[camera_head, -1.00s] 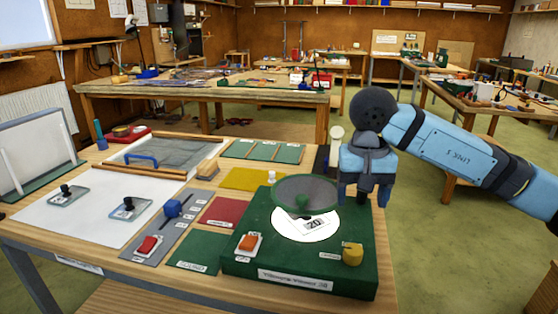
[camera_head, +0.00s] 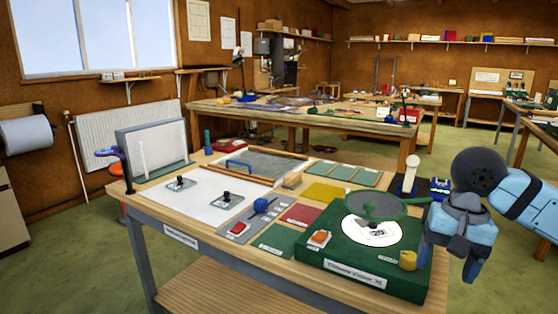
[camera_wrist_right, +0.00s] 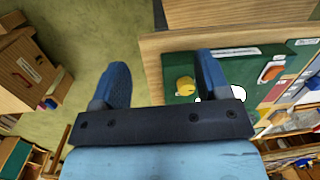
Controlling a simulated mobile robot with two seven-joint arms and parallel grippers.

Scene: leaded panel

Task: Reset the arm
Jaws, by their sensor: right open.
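My right arm comes in from the right in the head view. Its blue gripper (camera_head: 447,262) hangs at the right edge of the workbench, beside the green box (camera_head: 345,272). One finger overlaps the green box from that camera, the other shows over the floor. The green box bears a white disc (camera_head: 371,234), a round lens-like plate (camera_head: 375,206) on an arm, a yellow knob (camera_head: 408,260) and an orange switch (camera_head: 319,238). My left gripper is not in view.
The workbench (camera_head: 200,217) also holds a white sheet with two black-knobbed plates (camera_head: 226,199), a blue-handled grey sheet (camera_head: 262,162), coloured mats (camera_head: 324,193) and an upright white panel (camera_head: 155,150). Open floor (camera_head: 480,270) lies right of the bench. Other tables stand behind.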

